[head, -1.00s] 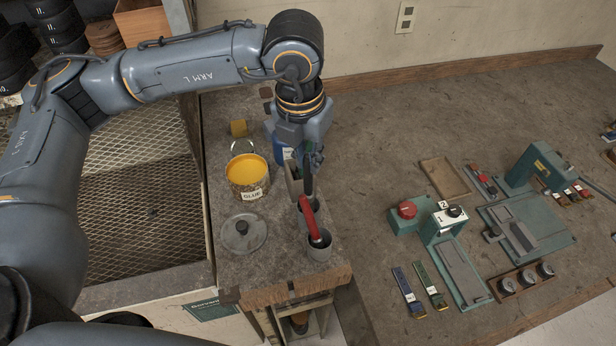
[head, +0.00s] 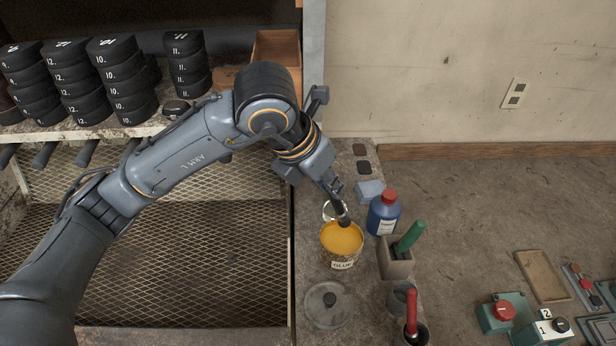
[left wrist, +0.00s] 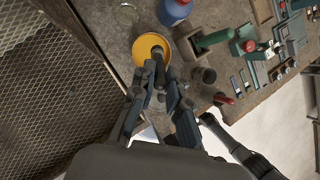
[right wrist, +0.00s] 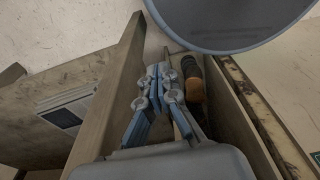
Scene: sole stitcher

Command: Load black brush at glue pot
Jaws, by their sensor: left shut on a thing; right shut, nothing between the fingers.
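My left gripper (head: 336,190) is shut on the black brush (head: 342,212) and holds it bristles-down at the glue pot (head: 342,264). The pot is open and full of yellow glue. The brush's lower end overlaps the glue near the pot's far side; I cannot tell whether it dips in. In the left wrist view the black brush (left wrist: 159,70) runs from the fingers to the yellow glue in the pot (left wrist: 146,44). My right gripper (right wrist: 163,72) is shut and empty, low among wooden boards in the right wrist view.
Right of the pot stand a blue bottle (head: 383,217) with a red cap, a holder (head: 396,266) with a green-handled brush (head: 410,237), and a cup with a red-handled brush (head: 411,310). A round lid (head: 328,305) lies in front. An orange-brown handle (right wrist: 191,80) is beside my right gripper.

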